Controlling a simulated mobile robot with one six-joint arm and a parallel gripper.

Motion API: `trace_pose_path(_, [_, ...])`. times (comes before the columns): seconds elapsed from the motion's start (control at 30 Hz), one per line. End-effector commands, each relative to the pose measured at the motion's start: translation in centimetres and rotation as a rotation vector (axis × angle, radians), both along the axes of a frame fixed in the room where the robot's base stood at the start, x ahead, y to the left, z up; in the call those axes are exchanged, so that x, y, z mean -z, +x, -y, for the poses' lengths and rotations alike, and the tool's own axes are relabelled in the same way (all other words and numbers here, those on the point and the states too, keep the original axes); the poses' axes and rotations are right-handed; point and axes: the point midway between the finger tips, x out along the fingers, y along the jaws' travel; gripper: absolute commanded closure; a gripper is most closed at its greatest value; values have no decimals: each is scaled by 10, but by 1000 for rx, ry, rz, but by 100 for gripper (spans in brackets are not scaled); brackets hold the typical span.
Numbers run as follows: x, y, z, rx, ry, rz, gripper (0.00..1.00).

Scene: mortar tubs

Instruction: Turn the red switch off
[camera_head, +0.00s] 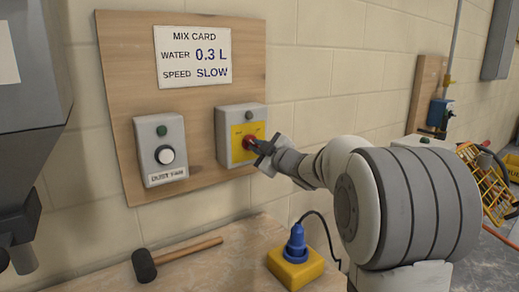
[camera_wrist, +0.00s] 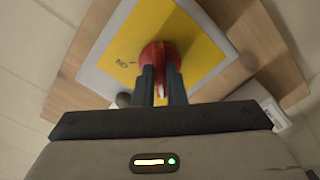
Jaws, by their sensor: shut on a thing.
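The red switch (camera_head: 249,142) is a round red knob on the yellow face of a grey box (camera_head: 222,140) mounted on a wooden board. In the wrist view the red knob (camera_wrist: 160,52) sits in the middle of the yellow plate (camera_wrist: 196,48). My gripper (camera_head: 262,148) reaches it from the right, and its fingers are shut on the knob's handle, as the wrist view (camera_wrist: 161,84) also shows. A pale mark shows on the knob between the fingers. "ON" is printed on the plate left of the knob in the wrist view. The fingers hide part of the knob.
Left on the wooden board (camera_head: 115,60) is a dust fan box (camera_head: 160,125) with a white knob. A mix card (camera_head: 192,57) hangs above. On the bench below lie a mallet (camera_head: 145,266) and a yellow block with a blue plug (camera_head: 296,262). A grey hopper stands far left.

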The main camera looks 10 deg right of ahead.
Motion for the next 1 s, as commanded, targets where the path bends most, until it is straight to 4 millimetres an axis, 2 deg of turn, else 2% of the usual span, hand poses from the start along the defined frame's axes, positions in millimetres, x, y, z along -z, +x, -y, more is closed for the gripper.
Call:
trace_pose_path(0.23, [2, 0, 1, 2, -2, -5, 100])
trace_pose_path(0.27, [2, 0, 1, 2, -2, -5, 88])
trace_pose_path(0.53, [1, 0, 1, 1, -1, -2, 67])
trace_pose_path(0.8, [0, -3, 2, 1, 0, 0, 67])
trace_pose_path(1.0, [0, -28, 13, 4, 1, 0, 67])
